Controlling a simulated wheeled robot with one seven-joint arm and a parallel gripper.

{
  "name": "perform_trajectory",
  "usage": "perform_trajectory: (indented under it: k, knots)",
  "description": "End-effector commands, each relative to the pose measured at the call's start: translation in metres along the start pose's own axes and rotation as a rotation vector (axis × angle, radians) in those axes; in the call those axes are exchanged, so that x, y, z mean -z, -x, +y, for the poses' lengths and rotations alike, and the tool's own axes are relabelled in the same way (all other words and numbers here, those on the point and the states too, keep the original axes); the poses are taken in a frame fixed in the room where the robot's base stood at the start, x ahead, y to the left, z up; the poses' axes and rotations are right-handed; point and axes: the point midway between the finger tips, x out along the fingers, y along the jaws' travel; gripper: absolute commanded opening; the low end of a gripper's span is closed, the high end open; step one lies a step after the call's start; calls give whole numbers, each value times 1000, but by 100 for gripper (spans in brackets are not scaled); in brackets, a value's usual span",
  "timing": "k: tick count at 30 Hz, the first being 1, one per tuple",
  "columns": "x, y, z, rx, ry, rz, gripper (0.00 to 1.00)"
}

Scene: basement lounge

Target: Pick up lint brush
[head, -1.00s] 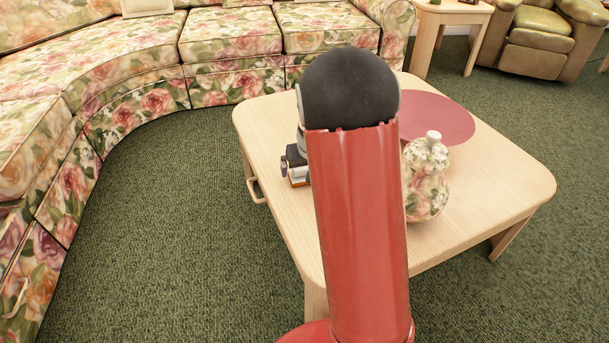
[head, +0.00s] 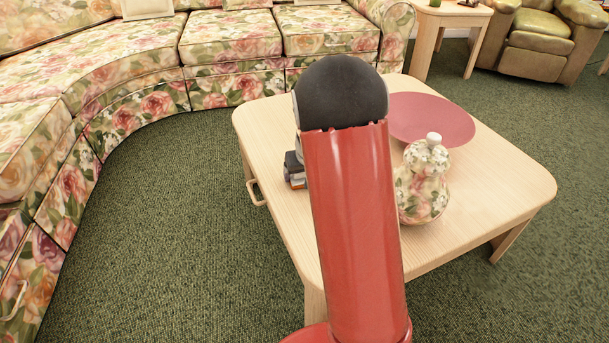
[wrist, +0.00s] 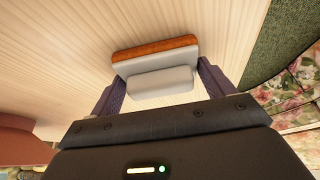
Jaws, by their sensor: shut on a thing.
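The lint brush (wrist: 155,48) is a small block with an orange-brown wooden strip and a pale grey body. In the wrist view it sits between the two dark purple fingers of my gripper (wrist: 160,72), which is shut on it. In the head view my gripper (head: 292,164) is at the left side of the coffee table, mostly hidden behind my red arm. A small orange and grey bit of the brush (head: 297,182) shows under it. I cannot tell whether the brush touches the tabletop.
The pale wood coffee table (head: 490,190) also holds a floral lidded jar (head: 422,190) and a round red mat (head: 435,120), both right of my arm. A floral sofa (head: 150,60) curves behind and left. Green carpet (head: 190,220) is clear at left.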

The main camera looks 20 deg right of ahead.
Motion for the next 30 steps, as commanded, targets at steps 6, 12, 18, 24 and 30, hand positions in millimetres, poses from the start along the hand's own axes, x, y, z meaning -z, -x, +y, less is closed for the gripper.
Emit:
perform_trajectory:
  k: [6, 12, 18, 24, 30]
  knots:
    - [5, 11, 0, 0, 0, 3, 58]
    - [19, 44, 0, 0, 2, 5, 58]
    - [42, 98, 0, 0, 2, 7, 58]
    - [62, 146, 0, 0, 0, 5, 58]
    - [73, 175, 0, 0, 0, 3, 58]
